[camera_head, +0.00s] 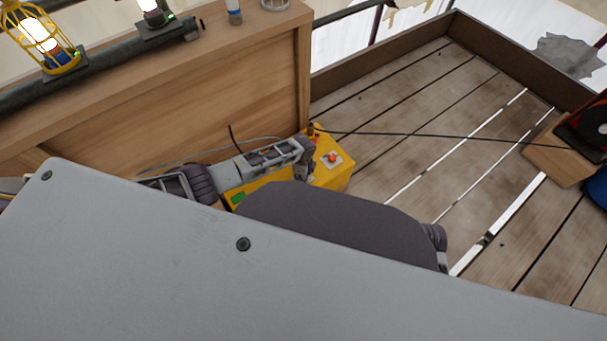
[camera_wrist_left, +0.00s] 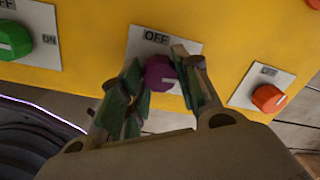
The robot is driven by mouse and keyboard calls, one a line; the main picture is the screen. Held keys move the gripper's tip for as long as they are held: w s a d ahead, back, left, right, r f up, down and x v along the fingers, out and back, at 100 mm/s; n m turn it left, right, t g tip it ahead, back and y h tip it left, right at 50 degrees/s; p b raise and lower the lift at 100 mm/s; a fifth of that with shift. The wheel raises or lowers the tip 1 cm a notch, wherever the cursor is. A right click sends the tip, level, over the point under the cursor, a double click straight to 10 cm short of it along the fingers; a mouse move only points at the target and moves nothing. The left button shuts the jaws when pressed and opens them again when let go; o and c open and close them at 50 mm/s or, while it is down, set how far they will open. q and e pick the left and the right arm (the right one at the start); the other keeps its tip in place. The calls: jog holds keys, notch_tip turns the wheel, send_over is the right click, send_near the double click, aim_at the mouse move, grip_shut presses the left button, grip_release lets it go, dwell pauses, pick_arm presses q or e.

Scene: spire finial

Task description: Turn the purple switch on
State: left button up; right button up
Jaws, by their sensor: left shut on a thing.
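The purple switch (camera_wrist_left: 160,73) is a round knob on a white plate marked OFF, on the yellow control box (camera_wrist_left: 95,72). In the left wrist view my left gripper (camera_wrist_left: 163,80) has its green-padded fingers on both sides of the knob, shut on it. The fingers cover part of the plate, so any ON mark is hidden. In the head view the yellow box (camera_head: 334,177) stands by the wooden cabinet's end, with my left gripper (camera_head: 303,158) over it; the purple switch is hidden there. My right gripper is not in view.
A green switch (camera_wrist_left: 14,40) is on the left and an orange-red switch (camera_wrist_left: 268,98) on the right of the same box. The wooden cabinet (camera_head: 215,95) stands behind.

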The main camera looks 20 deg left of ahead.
pick_arm(q)
jog(key=shift+m, duration=0.6)
jog(key=o, duration=1)
jog(key=shift+r, duration=0.2)
jog(key=shift+s+a+r, duration=0.1)
jog(key=shift+s+r, duration=0.05)
jog(key=shift+r, duration=2.75)
jog(key=shift+s+r, duration=0.1)
jog(key=shift+r, duration=2.8)
